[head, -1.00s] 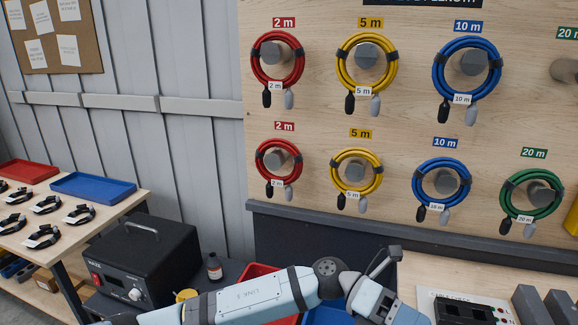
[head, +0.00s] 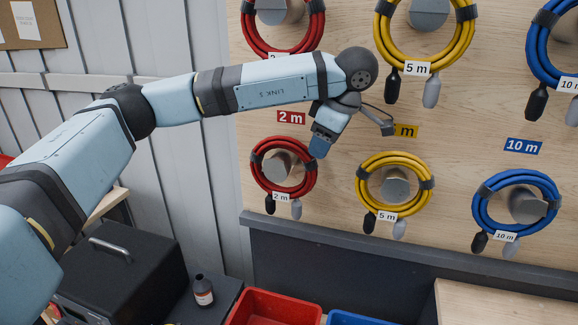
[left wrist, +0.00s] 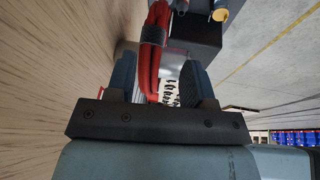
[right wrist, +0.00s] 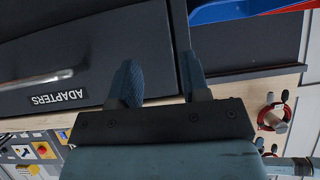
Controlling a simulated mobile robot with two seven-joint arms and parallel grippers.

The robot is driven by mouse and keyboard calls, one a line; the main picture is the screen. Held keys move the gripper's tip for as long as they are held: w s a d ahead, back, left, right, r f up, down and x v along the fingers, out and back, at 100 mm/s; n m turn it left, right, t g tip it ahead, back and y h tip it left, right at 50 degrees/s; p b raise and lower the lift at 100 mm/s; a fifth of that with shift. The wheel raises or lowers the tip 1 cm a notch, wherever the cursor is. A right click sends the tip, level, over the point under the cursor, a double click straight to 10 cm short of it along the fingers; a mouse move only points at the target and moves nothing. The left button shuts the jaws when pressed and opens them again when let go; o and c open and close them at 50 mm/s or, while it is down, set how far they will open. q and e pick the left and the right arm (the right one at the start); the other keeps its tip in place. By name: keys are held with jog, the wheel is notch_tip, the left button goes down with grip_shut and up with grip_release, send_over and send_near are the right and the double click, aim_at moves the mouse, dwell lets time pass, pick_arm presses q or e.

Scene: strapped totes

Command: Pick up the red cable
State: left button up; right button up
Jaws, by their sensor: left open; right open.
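A coiled red cable (head: 256,172) with a 2 m tag hangs on a grey peg in the lower row of the board. A second red cable (head: 246,35) hangs above it, partly cut off by the frame. My left gripper (head: 319,150) is at the upper right of the lower coil. In the left wrist view, a red cable (left wrist: 150,62) with a dark strap passes between the open fingers of my left gripper (left wrist: 160,80); it is not gripped. My right gripper (right wrist: 162,82) is open and empty in the right wrist view, near a dark drawer labelled ADAPTERS.
Yellow cables (head: 360,190) and blue cables (head: 476,205) hang to the right on the same board. Below stand a red bin (head: 270,308), a blue bin (head: 350,319), a bottle (head: 204,292) and a black box (head: 135,265). A dark ledge (head: 340,245) runs under the coils.

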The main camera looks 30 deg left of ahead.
aim_at(308, 157)
pick_arm(q)
jog(key=a+f, duration=0.1)
jog(key=a+f+p, duration=0.1)
jog(key=f, duration=0.1)
jog(key=a+f, duration=0.2)
jog(key=shift+w+a+f+p, duration=0.1)
jog(key=shift+w+f+p, duration=0.1)
jog(key=shift+w+p, duration=0.2)
grip_shut()
